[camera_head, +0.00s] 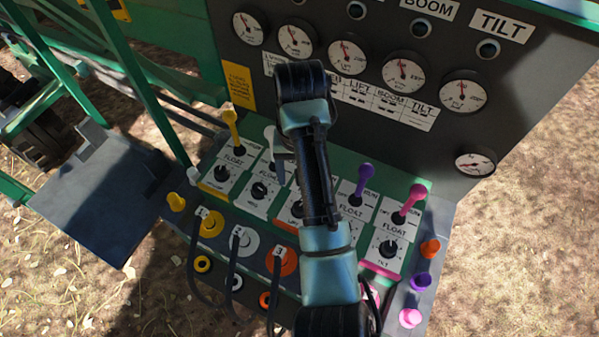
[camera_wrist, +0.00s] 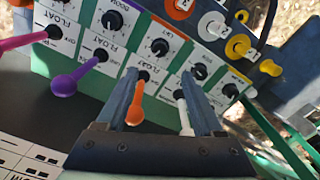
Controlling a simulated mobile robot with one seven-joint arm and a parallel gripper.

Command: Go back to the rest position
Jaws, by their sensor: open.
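My gripper (camera_wrist: 158,82) is open in the wrist view, its two fingers pointing at the control panel. An orange lever (camera_wrist: 135,108) shows between the fingers, near the left one. A white lever (camera_wrist: 184,115) shows close beside the right finger. I cannot tell whether either finger touches a lever. Nothing is visibly held. In the head view my arm crosses the middle of the panel and hides the orange lever; the fingers are not clearly seen there.
The head view shows yellow (camera_head: 232,128), purple (camera_head: 362,180) and pink (camera_head: 411,200) levers on the sloped panel. A gauge board (camera_head: 395,125) stands behind it. Several coloured plugs and hoses (camera_head: 236,262) lie in front. A grey plate (camera_head: 95,205) is at left. Open ground lies right.

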